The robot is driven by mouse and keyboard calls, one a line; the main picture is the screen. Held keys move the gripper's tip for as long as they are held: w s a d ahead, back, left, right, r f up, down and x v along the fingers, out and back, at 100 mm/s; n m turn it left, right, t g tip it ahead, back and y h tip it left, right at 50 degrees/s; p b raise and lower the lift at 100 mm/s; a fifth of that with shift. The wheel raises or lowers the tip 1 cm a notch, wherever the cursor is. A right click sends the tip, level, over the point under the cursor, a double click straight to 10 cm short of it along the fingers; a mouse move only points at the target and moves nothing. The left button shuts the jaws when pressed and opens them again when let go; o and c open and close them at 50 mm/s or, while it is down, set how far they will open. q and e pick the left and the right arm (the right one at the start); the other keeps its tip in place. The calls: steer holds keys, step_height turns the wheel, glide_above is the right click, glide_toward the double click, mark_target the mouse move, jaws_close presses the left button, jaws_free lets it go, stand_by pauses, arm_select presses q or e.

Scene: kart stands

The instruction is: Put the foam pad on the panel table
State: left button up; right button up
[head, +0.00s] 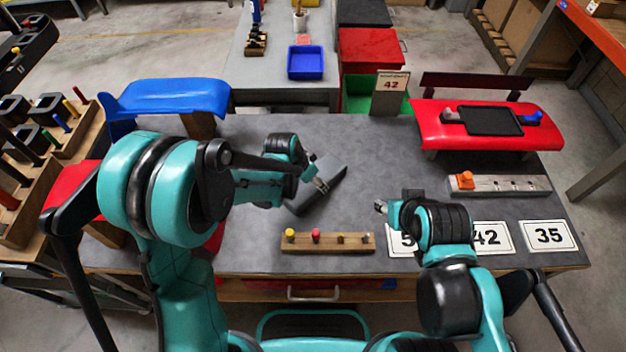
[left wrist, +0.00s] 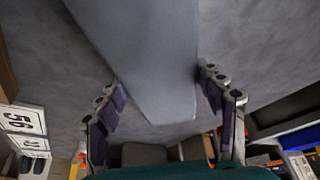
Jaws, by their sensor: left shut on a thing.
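A grey slab, which looks like the foam pad (head: 331,168), is at my left gripper (head: 319,185) over the middle of the grey-topped table (head: 375,150). In the left wrist view the pad (left wrist: 155,60) is a long, smooth grey piece between the two fingers of my left gripper (left wrist: 165,98). The gripper is shut on it. The pad looks tilted; I cannot tell whether its lower edge touches the table. My right gripper (head: 381,206) is low over the table near the number cards; its fingers are too small to read. I cannot tell which surface is the panel table.
A wooden block with colored pegs (head: 328,242) lies at the front edge. Number cards (head: 548,235) lie at front right. A grey strip with an orange knob (head: 500,185) and a red stand with a black panel (head: 428,128) are at right. A blue curved piece (head: 175,95) is at left.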

arm_select(q)
steer(key=shift+f, duration=0.2)
steer(key=o, duration=1)
steer(key=shift+o, duration=0.2)
steer(key=shift+r, duration=0.1)
